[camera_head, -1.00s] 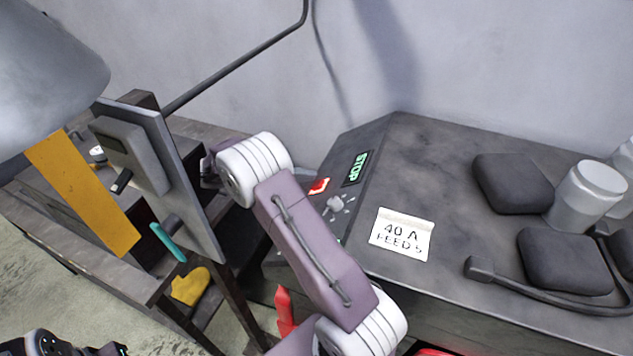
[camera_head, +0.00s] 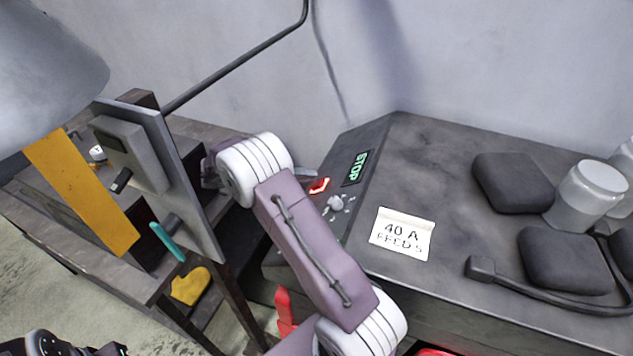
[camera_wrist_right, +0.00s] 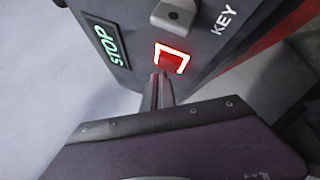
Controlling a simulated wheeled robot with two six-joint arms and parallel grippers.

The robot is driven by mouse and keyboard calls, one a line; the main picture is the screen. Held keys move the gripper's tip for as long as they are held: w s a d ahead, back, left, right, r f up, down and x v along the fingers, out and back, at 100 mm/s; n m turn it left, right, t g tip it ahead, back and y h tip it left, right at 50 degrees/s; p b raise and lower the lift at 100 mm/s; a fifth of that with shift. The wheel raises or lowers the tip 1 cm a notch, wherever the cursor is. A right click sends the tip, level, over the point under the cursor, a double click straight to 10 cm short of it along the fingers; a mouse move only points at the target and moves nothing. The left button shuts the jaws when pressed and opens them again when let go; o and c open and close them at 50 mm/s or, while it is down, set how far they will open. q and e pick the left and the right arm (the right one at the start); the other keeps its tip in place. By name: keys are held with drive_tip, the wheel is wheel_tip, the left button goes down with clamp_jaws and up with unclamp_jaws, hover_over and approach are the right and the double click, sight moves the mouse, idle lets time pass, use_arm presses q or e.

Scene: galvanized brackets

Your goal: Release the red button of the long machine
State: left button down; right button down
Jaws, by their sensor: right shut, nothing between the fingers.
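The long machine (camera_head: 440,165) is a dark cabinet with a sloped control face on its left end. Its small red button (camera_head: 319,185) sits below the green STOP sign (camera_head: 356,168). In the right wrist view the red button (camera_wrist_right: 172,58) has a brightly lit rim and a darker middle. My right gripper (camera_wrist_right: 163,76) is shut and empty, its fingertips at the button's lower edge; I cannot tell whether they touch it. In the head view my right arm hides most of that gripper, and its grey fingers (camera_head: 306,174) show just left of the button.
A key switch (camera_head: 335,203) sits beside the button; it also shows in the right wrist view (camera_wrist_right: 173,15). A paper note (camera_head: 402,234), dark pads (camera_head: 512,183) and a pale jar (camera_head: 586,193) lie on the machine top. A grey upright panel (camera_head: 187,185) stands left of my arm.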

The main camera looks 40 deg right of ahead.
drive_tip(key=shift+s+d+f, duration=0.1)
drive_tip(key=shift+s+f, duration=0.1)
drive_tip(key=shift+f, duration=0.1)
drive_tip(key=shift+s+f+b, duration=0.1)
drive_tip(key=shift+b, duration=0.25)
drive_tip(key=shift+w+r+p, duration=0.3)
drive_tip(key=shift+r+p, duration=0.05)
drive_tip(key=shift+r, duration=0.1)
drive_tip(key=w+a+r+p, duration=0.2)
drive_tip(key=w+r+p, duration=0.1)
drive_tip(key=r+p, duration=0.1)
drive_tip(key=shift+w+r, duration=0.2)
drive_tip(key=shift+r, duration=0.15)
idle(0.5)
